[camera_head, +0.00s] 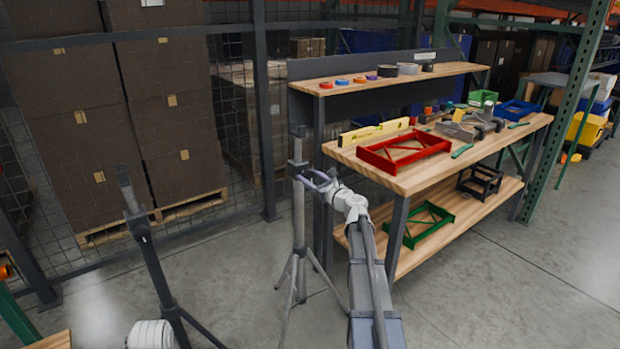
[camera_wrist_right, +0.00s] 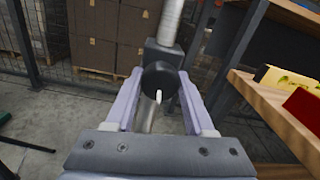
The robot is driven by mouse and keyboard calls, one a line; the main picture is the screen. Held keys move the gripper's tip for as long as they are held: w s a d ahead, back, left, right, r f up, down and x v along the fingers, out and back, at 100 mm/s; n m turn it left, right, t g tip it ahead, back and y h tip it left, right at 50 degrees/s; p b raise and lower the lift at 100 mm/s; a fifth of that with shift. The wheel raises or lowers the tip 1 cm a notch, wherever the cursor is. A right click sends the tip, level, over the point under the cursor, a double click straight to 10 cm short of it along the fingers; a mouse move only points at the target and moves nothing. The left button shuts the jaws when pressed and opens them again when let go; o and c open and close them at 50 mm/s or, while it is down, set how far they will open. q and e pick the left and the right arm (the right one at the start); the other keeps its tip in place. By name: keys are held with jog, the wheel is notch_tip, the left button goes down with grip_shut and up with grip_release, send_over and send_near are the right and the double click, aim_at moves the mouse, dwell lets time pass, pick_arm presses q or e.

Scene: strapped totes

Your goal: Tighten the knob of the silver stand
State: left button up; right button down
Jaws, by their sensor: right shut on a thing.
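The silver stand (camera_head: 298,215) is a grey upright pole on tripod legs, left of the workbench in the head view. In the right wrist view its bright pole (camera_wrist_right: 170,22) rises from a dark collar. The knob (camera_wrist_right: 159,78) is round and black with a small white mark, on the collar's near side. My right gripper (camera_head: 313,181) reaches the stand from the right. Its two pale fingers (camera_wrist_right: 160,92) lie on either side of the knob and are shut on it. In the head view the knob is hard to make out. My left gripper is not in view.
A dark stand (camera_head: 151,255) with tripod legs stands to the left. The workbench (camera_head: 405,180) holds a red frame (camera_head: 403,151), a yellow level (camera_head: 375,132) and tools. Stacked boxes (camera_head: 165,115) stand behind a mesh fence. The floor at right is clear.

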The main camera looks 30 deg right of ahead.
dwell(0.4)
jog(key=shift+c, duration=1.3)
grip_release()
jog(key=shift+s, duration=0.1)
jog(key=s, duration=0.7)
jog(key=shift+s+d, duration=0.3)
jog(key=shift+w+a, duration=0.15)
jog(key=shift+w, duration=1.8)
jog(key=shift+w+a, duration=0.15)
jog(key=shift+w, duration=1.8)
jog(key=shift+s, duration=0.1)
